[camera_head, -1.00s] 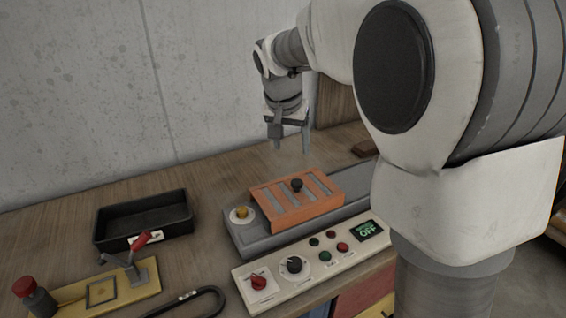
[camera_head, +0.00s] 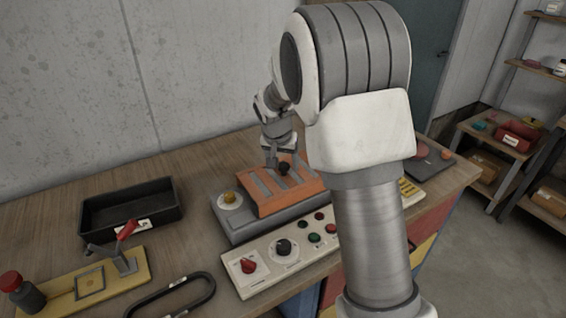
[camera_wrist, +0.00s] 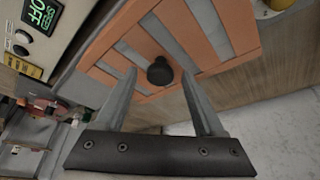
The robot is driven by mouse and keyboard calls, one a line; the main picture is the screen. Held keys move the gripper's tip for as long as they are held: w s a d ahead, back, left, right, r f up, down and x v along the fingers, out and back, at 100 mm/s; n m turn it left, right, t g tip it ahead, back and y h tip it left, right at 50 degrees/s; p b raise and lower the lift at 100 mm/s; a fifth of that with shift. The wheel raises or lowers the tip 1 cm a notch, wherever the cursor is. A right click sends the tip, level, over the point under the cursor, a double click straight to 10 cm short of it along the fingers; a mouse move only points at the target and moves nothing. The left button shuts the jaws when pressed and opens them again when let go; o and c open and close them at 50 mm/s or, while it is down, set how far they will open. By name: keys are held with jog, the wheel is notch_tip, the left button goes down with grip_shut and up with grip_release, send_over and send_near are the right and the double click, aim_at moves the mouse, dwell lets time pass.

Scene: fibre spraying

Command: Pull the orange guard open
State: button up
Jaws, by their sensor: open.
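The orange guard (camera_head: 265,201) is a slatted cover lying on a grey machine bed (camera_head: 229,222) on the bench. A black knob (camera_head: 284,168) stands on it, and the guard looks closed. My gripper (camera_head: 278,163) is just above the guard at the knob. In the wrist view the orange guard (camera_wrist: 220,30) fills the upper middle. The black knob (camera_wrist: 160,71) sits between the two open fingers of my gripper (camera_wrist: 158,88), apart from both in the picture. I cannot tell how deep the fingers reach around it. My arm hides the guard's right end in the head view.
A cream control panel (camera_head: 262,262) with knobs and buttons lies in front of the machine. A yellow knob (camera_head: 229,197) is at the bed's left end. A black tray (camera_head: 129,211) and a red-handled lever (camera_head: 127,230) are to the left.

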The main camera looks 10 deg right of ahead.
grip_shut()
dwell(0.3)
dwell(1.1)
